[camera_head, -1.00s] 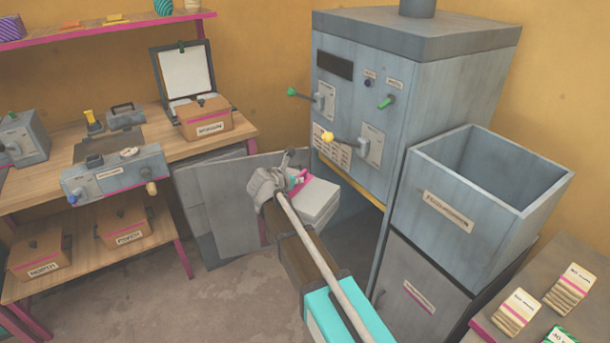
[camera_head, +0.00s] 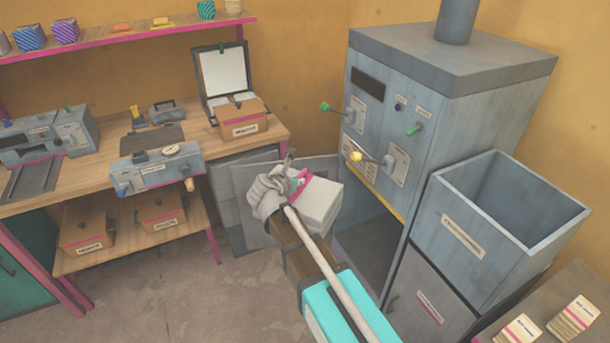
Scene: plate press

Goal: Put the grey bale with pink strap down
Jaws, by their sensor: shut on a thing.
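The grey bale (camera_head: 322,203) is a pale block with a pink strap (camera_head: 313,189) on its left part. My gripper (camera_head: 294,187) is shut on the strap side of the bale and holds it up in front of the grey press cabinet. The fingers hide part of the strap and the bale's left end. The bale appears raised above the floor, with nothing seen touching it from below.
The press (camera_head: 440,110) has levers and a dark open bay below. An open-topped grey bin (camera_head: 465,222) stands to its right. A wooden bench (camera_head: 195,138) with devices and boxes is at the left. Floor (camera_head: 190,285) at left is clear.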

